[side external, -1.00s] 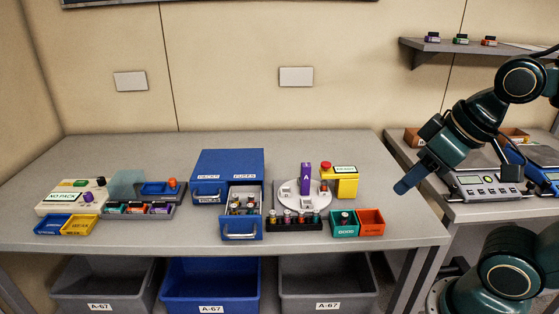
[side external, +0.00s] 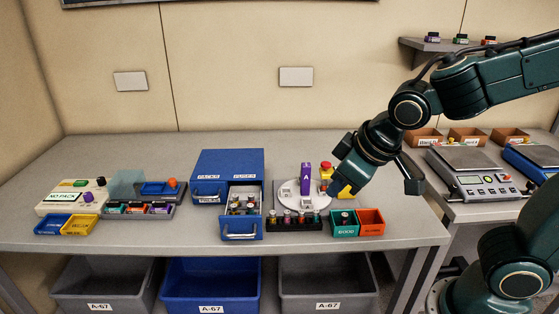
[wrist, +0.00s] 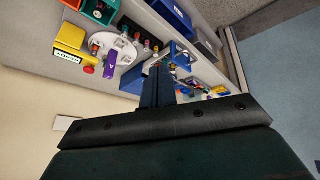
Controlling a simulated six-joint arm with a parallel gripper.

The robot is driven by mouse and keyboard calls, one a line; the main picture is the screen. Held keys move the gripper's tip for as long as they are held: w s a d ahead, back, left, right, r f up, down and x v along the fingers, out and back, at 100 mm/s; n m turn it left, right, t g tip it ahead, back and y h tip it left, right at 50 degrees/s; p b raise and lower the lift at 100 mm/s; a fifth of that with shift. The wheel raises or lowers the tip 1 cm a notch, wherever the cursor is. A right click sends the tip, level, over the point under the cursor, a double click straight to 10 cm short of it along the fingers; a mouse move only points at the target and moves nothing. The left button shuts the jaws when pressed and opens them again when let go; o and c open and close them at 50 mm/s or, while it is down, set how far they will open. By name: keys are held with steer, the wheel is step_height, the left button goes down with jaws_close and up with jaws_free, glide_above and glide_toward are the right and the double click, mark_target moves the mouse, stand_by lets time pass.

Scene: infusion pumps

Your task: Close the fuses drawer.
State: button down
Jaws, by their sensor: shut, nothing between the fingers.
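The blue cabinet (side external: 228,162) stands on the table, with two drawers side by side. Its right drawer (side external: 241,226), under the right top label, is pulled out toward the front and holds several small parts. The left drawer (side external: 208,189) is shut. My gripper (side external: 334,187) is shut and empty, to the right of the open drawer and apart from it, near the yellow box; its tips are hard to make out in the side view. In the wrist view my shut fingers (wrist: 157,78) point toward the drawer area and partly cover it.
Teal (side external: 344,229) and orange (side external: 371,221) bins stand at front right. Table in front of the drawer is narrow.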

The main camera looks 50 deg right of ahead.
steer(key=w+a+f+n+t, duration=0.2)
steer(key=w+a+f+n, duration=0.3)
steer(key=a+f, duration=0.4)
steer(key=w+a, duration=0.1)
steer(key=a, duration=0.3)
steer(key=shift+w+a+f, duration=0.15)
steer(key=shift+a+f, duration=0.2)
steer(key=shift+f, duration=0.05)
steer(key=shift+f, duration=0.1)
steer(key=w+d+f, duration=0.3)
steer(key=w+f, duration=0.3)
steer(key=w, duration=0.3)
steer(key=shift+d+f, duration=0.15)
steer(key=shift+f, duration=0.25)
steer(key=shift+w, duration=0.1)
